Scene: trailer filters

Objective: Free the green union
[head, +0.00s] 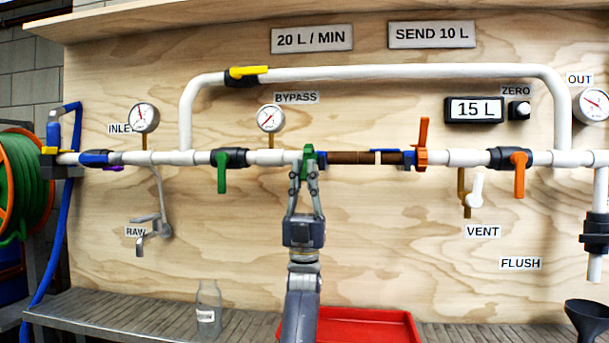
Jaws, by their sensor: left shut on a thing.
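The green union (308,152) sits on the white pipe at the left end of a brown filter section (350,157) with a white band. My left gripper (306,172) reaches up from below in the head view, and its fingers are shut on the green union. The fingers partly hide the union's lower side. An orange union (422,157) with an upright tab is at the right end of the brown section. My right gripper is not in view.
A green-handled valve (222,172) hangs left of the union and an orange-handled valve (519,172) to the right. A white bypass pipe (400,72) runs above. Below are a red tray (365,325) and a glass bottle (208,308) on the bench (120,310).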

